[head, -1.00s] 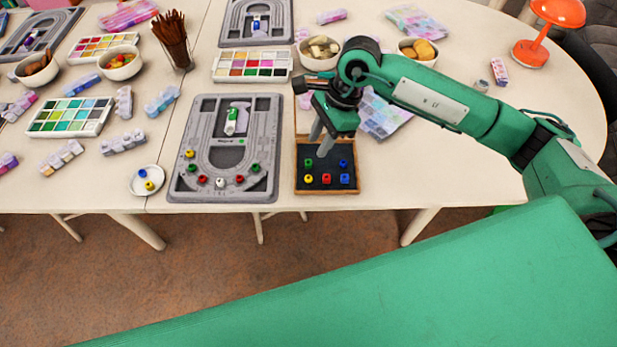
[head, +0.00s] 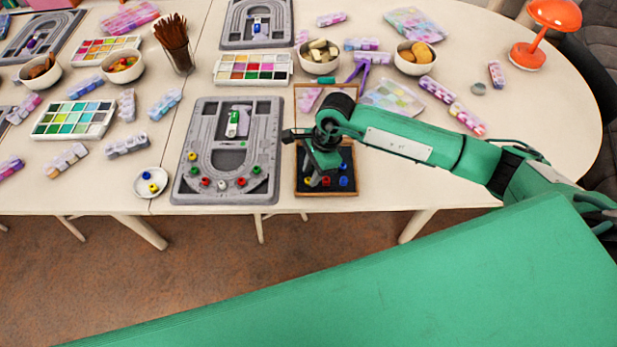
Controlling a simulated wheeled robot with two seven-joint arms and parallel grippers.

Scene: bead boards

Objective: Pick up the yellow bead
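A dark, wood-rimmed bead tray (head: 299,193) sits at the table's front edge, with its lid open behind it. In it, a yellow bead (head: 307,181) shows at the front left, partly covered by my gripper. A red bead (head: 326,181) and blue beads (head: 343,181) lie to its right. My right gripper (head: 315,182) points down into the tray at the yellow bead. Its fingertips are small and partly hidden by its own body, so I cannot tell whether it is open or shut. My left gripper is out of view.
Bowls, paint palettes and bead boxes fill the back. The table right of the tray is mostly clear beneath my arm.

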